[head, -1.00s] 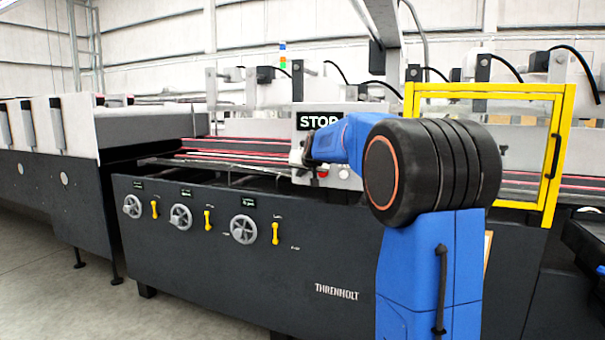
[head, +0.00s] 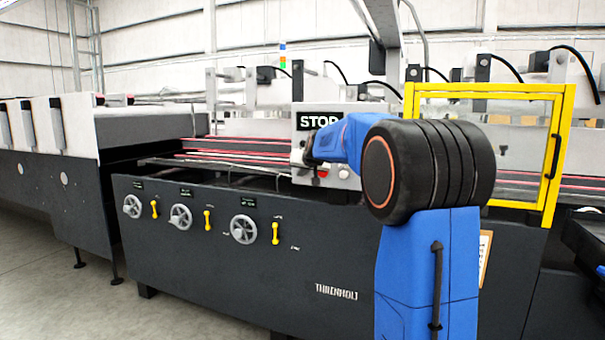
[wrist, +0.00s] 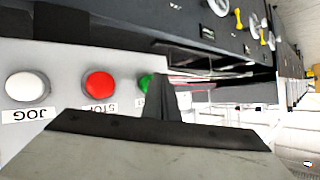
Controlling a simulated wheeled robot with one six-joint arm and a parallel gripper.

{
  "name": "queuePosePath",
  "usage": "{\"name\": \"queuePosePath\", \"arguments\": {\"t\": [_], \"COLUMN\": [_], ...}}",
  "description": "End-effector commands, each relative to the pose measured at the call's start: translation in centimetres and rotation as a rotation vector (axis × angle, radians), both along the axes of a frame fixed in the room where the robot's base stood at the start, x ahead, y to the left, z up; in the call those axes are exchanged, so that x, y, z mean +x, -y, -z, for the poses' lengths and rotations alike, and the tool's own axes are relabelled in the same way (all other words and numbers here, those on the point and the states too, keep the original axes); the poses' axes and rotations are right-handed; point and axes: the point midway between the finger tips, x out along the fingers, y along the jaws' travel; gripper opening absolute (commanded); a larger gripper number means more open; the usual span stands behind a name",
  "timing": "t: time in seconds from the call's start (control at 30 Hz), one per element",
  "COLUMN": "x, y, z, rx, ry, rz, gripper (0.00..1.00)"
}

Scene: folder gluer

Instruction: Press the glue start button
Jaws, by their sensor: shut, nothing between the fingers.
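A green button (wrist: 146,84) shows in the wrist view on a light grey control panel (wrist: 95,62), partly hidden behind my gripper's dark finger; its label is hidden. My gripper (wrist: 163,84) is shut and empty, with its tip over the right part of the green button; I cannot tell if it touches. A red button (wrist: 99,85) labelled STOP and a white button (wrist: 27,87) labelled JOG are beside it, with upside-down labels. In the head view, the panel (head: 298,145) carries a display reading STOP (head: 320,121), and my arm hides much of it.
The dark machine front (head: 200,265) has several handwheels (head: 243,229) and yellow levers (head: 275,233) below the panel. A yellow-framed guard (head: 490,92) stands to the right of my arm. The floor (head: 70,310) at front left is clear.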

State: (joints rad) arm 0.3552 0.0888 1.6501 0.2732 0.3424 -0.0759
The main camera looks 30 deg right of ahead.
Motion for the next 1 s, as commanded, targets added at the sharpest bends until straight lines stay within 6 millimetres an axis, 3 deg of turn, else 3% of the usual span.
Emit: {"name": "queuePosePath", "arguments": {"t": [1.0], "x": [0.56], "y": [0.72], "z": [-0.02], "rx": [0.000], "ry": [0.000], "rz": [0.000], "gripper": [0.00]}}
